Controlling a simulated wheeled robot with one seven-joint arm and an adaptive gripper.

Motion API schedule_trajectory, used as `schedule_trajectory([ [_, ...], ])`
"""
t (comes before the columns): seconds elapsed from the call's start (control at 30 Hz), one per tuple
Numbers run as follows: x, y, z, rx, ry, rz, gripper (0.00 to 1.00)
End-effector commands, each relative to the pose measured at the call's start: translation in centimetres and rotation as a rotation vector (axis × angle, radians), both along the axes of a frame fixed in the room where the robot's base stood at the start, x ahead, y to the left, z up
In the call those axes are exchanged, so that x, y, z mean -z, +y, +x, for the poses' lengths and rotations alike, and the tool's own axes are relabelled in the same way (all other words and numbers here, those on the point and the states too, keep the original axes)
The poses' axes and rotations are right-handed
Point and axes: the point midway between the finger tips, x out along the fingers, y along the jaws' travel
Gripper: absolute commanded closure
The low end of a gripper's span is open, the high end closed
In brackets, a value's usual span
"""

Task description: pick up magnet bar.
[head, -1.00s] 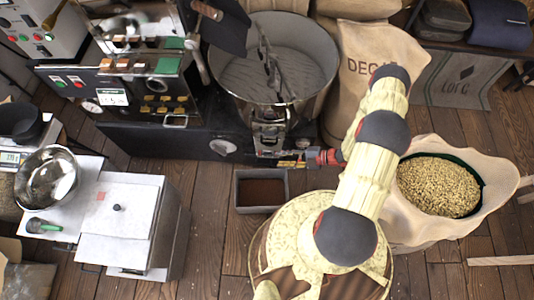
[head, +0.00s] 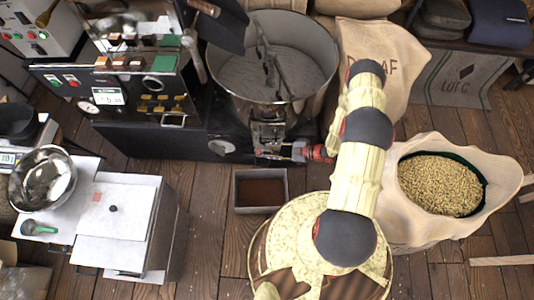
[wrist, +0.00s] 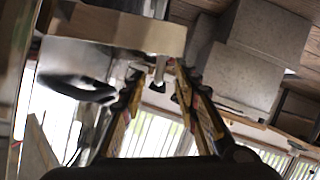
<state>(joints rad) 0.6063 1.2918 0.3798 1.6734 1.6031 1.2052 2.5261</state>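I cannot make out the magnet bar for certain in either view. My gripper (wrist: 160,80) shows in the wrist view with its two black-and-yellow fingers apart. A small pale grey piece (wrist: 160,68) shows in the gap near the fingertips; I cannot tell whether it lies between them or beyond, or whether they touch it. In the head view my gripper (head: 274,154) is at the metal outlet below the round cooling pan (head: 322,98), partly lost against it.
A grey bin (head: 241,207) of brown grounds stands on the floor below the outlet. An open sack of beans (head: 400,205) is on the right. A white-topped cabinet (head: 122,222) stands left, with a steel bowl (head: 42,178). A blurred dark object (wrist: 76,88) is left of the fingers.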

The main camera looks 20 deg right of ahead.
Motion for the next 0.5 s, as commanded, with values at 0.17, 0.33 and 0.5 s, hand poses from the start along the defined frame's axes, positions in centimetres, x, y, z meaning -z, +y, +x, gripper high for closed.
schedule_trajectory([
  [0.17, 0.6, 1.28, 0.72, -0.001, 0.0, 0.0, 0.69],
  [0.33, 0.55, 1.34, 0.82, 0.001, 0.0, -0.001, 0.69],
  [0.5, 0.55, 1.33, 0.8, 0.0, 0.0, -0.001, 0.75],
])
